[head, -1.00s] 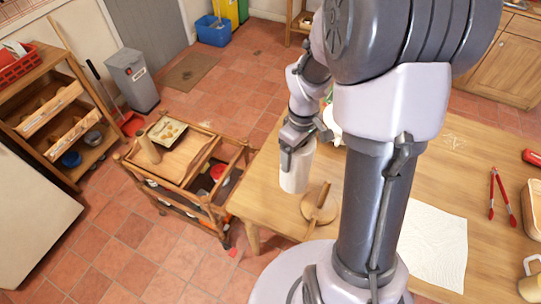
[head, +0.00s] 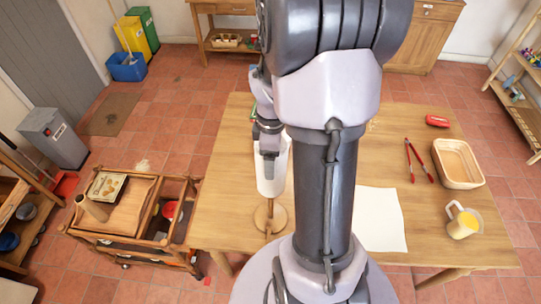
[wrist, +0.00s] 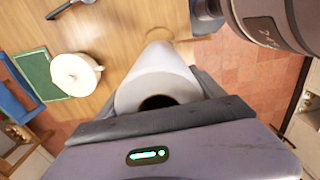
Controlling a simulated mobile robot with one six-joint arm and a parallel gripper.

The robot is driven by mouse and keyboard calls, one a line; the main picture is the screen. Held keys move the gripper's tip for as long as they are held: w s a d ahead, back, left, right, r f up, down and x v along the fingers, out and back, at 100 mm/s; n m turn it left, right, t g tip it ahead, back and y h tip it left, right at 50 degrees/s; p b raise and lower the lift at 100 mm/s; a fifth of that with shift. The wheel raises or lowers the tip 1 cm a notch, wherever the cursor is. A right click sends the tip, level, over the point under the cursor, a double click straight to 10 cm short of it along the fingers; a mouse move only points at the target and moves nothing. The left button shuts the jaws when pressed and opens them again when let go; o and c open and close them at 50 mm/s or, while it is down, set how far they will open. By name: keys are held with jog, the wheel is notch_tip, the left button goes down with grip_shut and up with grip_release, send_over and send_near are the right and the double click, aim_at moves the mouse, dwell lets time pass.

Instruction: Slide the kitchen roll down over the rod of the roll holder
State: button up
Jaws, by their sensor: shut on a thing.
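The white kitchen roll (head: 271,178) is held upright, or nearly so, by my gripper (head: 269,152). My gripper is shut on it. In the wrist view the roll (wrist: 150,72) shows its open end with the dark core hole facing the camera. The wooden roll holder (head: 277,216) stands on the table, with its round base just below the roll in the head view. The roll's lower end appears close to the rod; I cannot tell whether the rod is inside the core. In the wrist view the roll hides most of the holder.
A white pot (wrist: 74,74) stands near a green board (wrist: 38,72). A wooden trolley (head: 130,215) is left of the table.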

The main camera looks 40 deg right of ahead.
notch_tip(320, 180, down, 23)
jog(key=b, duration=1.8)
jog(key=shift+f, duration=0.2)
jog(key=o, duration=1.5)
notch_tip(320, 180, up, 17)
jog(key=p, duration=0.6)
jog(key=shift+r+p, duration=0.2)
jog(key=shift+p, duration=0.15)
